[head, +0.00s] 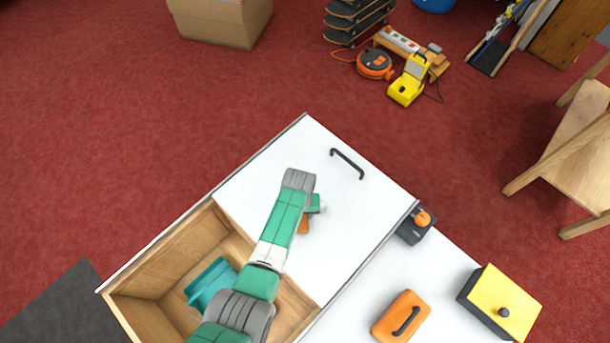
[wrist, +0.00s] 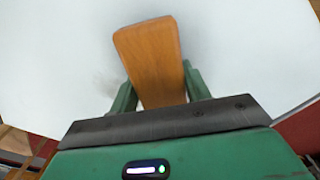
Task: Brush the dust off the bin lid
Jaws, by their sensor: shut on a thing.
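The bin lid (head: 345,215) is a flat white panel with a black bar handle (head: 347,164) near its far edge. My gripper (head: 313,207) is over the middle of the lid, partly hidden by my arm. In the wrist view my gripper (wrist: 158,90) is shut on an orange-brown wooden brush (wrist: 148,50), held between its green fingers. Only a small orange-brown part of the brush (head: 303,227) shows in the head view. Its bristles are hidden, so I cannot tell whether they touch the lid. A faint grey dust smudge (wrist: 105,82) shows on the lid left of the brush.
The open wooden bin (head: 160,267) lies on the near side of the lid, with a teal container (head: 207,284) inside. On the right stand a dark block with an orange knob (head: 413,228), an orange handled block (head: 400,317) and a yellow-topped box (head: 505,300). The lid's right half is clear.

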